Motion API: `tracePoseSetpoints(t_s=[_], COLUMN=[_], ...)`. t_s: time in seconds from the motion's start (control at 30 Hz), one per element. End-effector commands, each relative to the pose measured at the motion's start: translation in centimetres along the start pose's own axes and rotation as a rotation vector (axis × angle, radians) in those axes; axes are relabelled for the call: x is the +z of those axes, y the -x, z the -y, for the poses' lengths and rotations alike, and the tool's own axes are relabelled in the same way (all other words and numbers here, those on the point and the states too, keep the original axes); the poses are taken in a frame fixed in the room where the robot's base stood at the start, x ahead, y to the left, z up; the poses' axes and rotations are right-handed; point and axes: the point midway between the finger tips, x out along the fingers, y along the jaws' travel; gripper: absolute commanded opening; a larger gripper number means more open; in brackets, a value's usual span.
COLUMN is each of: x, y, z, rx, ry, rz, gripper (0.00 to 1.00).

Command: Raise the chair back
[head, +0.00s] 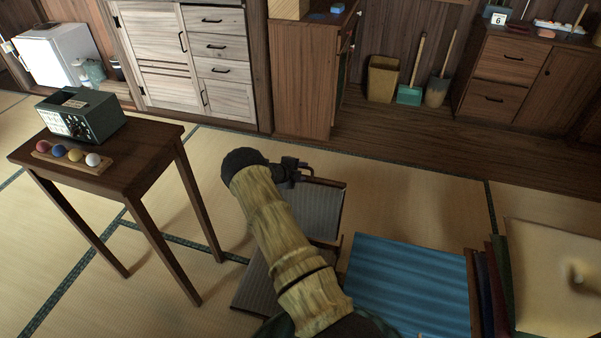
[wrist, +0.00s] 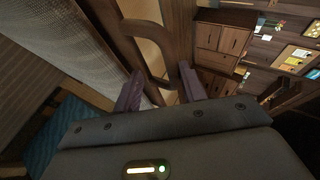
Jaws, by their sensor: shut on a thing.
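The chair is low, with a grey woven back panel (head: 322,212) in a dark wooden frame and a grey seat (head: 254,286) nearer me. My arm covers part of both. The back leans; its exact angle is hard to tell. My gripper (head: 291,172) is at the top left corner of the back. In the wrist view, the woven back (wrist: 95,40) fills the upper left, and a curved wooden handle (wrist: 152,42) runs along its edge. My gripper's purple fingers (wrist: 160,90) are shut on this handle, one on each side.
A small wooden table (head: 120,168) with a green radio (head: 82,115) and several coloured balls stands left. Tatami beyond the chair is clear up to the cabinets.

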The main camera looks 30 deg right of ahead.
Motion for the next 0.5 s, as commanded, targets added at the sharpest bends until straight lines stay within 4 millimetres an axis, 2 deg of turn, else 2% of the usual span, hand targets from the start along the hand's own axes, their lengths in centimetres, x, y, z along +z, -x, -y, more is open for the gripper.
tracePoseSetpoints(t_s=[0.03,0.07,0.33,0.5], x=[-0.3,-0.3,-0.3,-0.2], y=[-0.5,-0.5,-0.3,1.2], z=[-1.9,-1.9,-1.9,-1.7], rx=[0.029,0.029,0.029,0.027], ry=[-0.003,-0.003,0.000,0.003], rz=[-0.005,-0.006,-0.005,-0.002], gripper=[0.39,0.34,0.34,0.34])
